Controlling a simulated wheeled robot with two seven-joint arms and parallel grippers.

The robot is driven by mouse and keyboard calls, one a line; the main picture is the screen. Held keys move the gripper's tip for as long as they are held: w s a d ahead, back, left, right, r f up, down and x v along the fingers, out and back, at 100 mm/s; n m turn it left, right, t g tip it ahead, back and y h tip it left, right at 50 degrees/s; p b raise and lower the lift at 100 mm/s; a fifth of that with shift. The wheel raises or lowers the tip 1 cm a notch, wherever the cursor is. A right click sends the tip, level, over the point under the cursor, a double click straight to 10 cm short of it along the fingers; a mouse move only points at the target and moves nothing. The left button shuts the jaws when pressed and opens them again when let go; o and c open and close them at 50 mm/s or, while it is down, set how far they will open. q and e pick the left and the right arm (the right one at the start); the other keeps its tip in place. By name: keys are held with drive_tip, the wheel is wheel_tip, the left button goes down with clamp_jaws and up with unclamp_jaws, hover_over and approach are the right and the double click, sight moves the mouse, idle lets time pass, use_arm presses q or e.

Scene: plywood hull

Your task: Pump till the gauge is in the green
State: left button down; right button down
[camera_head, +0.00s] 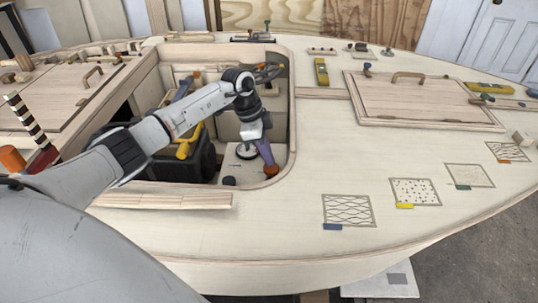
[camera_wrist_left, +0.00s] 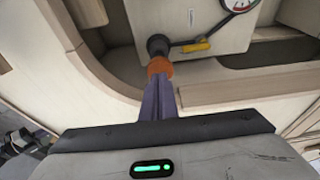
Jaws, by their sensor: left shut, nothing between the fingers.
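My left gripper (camera_head: 268,158) reaches into the open cockpit well, pointing down. A pale pump panel (camera_head: 238,168) lies below and left of the fingers. On it is a round white gauge (camera_head: 246,151), cut by the top edge of the left wrist view (camera_wrist_left: 238,4); its needle cannot be read. A black knob (camera_wrist_left: 158,44) on a dark lever lies just beyond the fingertips; I cannot tell whether they touch. My right gripper is out of view.
The wooden cockpit rim (camera_head: 292,120) runs close to the right of the gripper. A black box (camera_head: 185,160) with a yellow handle stands left in the well. A closed hatch (camera_head: 425,98) and patterned panels (camera_head: 348,210) lie on the deck at right.

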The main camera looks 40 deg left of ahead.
use_arm(q)
drive_tip(key=v, duration=0.9)
drive_tip(key=shift+a+r, duration=0.1)
idle(0.5)
